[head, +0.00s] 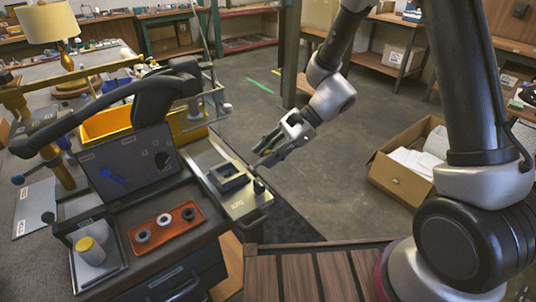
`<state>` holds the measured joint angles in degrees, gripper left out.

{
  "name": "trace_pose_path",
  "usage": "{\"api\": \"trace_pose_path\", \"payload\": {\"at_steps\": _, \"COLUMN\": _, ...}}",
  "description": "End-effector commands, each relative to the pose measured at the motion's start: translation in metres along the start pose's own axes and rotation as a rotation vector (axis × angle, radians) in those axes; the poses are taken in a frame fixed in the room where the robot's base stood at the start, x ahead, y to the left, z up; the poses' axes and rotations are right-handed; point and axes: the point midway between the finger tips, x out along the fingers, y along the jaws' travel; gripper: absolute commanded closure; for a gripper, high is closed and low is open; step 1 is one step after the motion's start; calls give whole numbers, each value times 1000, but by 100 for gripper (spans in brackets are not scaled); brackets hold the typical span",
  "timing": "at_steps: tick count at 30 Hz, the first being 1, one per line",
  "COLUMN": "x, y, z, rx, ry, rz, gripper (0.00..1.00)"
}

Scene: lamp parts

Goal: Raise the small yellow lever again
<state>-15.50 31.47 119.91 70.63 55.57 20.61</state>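I cannot clearly pick out a small yellow lever. A short yellow post (62,172) with a blue knob (63,143) stands at the left of the bench, beneath a yellow bar (35,98); I cannot tell whether it is the lever. My gripper (262,160) points down and left, just above and right of a pale metal plate (240,203) with a dark square frame (230,178) and a small black knob (258,187). It appears apart from them and no held object shows. Its finger gap is too small to judge.
An orange tray (166,228) with several rings lies on the dark bench. A white cylinder with a yellow cap (86,244) stands left of it. A yellow bin (108,124), a black curved arm (110,97) and a lamp (50,25) are behind. A cardboard box (400,182) sits on open floor.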

Motion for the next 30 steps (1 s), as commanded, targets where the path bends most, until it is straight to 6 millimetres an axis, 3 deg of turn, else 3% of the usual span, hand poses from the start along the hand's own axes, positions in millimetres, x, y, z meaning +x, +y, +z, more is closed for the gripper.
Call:
{"api": "trace_pose_path", "payload": {"at_steps": 11, "x": -6, "y": 2, "z": 0, "rx": 0, "ry": -1, "rz": 3, "gripper": 69}}
{"api": "trace_pose_path", "payload": {"at_steps": 24, "x": -95, "y": 0, "z": -1, "rx": 0, "ry": 1, "rz": -1, "gripper": 69}}
{"api": "trace_pose_path", "payload": {"at_steps": 30, "x": -117, "y": 0, "z": 0, "rx": 0, "ry": -1, "rz": 2, "gripper": 69}}
